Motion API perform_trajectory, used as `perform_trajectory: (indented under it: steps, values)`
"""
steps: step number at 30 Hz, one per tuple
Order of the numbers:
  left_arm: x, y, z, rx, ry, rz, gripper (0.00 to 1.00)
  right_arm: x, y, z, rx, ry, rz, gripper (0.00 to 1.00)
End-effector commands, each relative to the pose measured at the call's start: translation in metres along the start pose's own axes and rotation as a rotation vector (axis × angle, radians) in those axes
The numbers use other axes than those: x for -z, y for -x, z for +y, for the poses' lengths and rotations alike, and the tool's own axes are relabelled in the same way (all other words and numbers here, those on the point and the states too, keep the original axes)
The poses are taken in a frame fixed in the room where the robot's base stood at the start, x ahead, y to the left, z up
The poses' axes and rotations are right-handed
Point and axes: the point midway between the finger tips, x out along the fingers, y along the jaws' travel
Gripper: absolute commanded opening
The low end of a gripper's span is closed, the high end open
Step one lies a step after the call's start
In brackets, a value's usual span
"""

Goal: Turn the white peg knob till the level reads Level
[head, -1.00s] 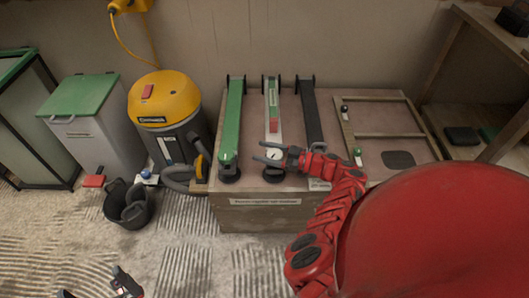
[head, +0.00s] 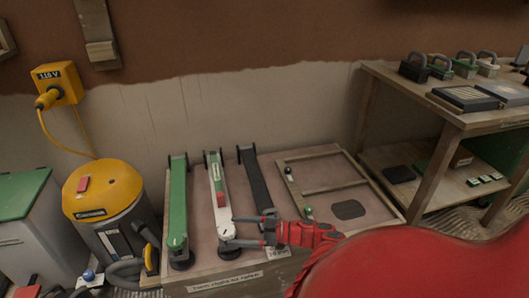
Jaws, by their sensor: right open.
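The white bar (head: 217,177) lies between a green bar (head: 178,205) and a black bar (head: 254,180) on the wooden bench top. A green and red strip (head: 221,199) is set in it; its reading is too small to make out. The white peg knob (head: 227,231) appears at the bar's near end, above a dark round foot. My right gripper (head: 231,231) reaches in from the right with its fingers apart, one on each side of the knob in the picture. I cannot tell whether they touch it. My left gripper is not in view.
A wooden frame (head: 335,156) with a dark oval pad lies right of the bars. A yellow vacuum (head: 103,190) and a green-lidded bin (head: 22,197) stand left. A wooden shelf unit (head: 400,90) with padlock-shaped blocks stands right. My red arm fills the lower right.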

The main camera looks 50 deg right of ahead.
Motion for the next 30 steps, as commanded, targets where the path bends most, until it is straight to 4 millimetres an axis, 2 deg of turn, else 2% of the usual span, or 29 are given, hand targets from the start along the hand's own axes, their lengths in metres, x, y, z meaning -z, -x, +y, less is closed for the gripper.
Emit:
perform_trajectory:
  steps: [1,4,10,19,30]
  values:
    - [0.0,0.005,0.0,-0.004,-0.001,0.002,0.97,-0.003,0.015,0.002,-0.008,0.001,0.0,0.97]
    - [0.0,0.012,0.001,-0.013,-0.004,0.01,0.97,-0.003,0.043,0.002,-0.008,0.002,0.002,0.97]
    - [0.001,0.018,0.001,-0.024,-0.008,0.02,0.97,-0.003,0.076,0.001,-0.005,0.002,-0.001,0.97]
    - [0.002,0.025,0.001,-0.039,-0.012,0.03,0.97,-0.002,0.096,0.0,-0.001,0.001,-0.001,0.97]
    - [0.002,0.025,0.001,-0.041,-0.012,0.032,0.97,0.0,0.099,0.0,0.0,0.0,-0.002,0.97]
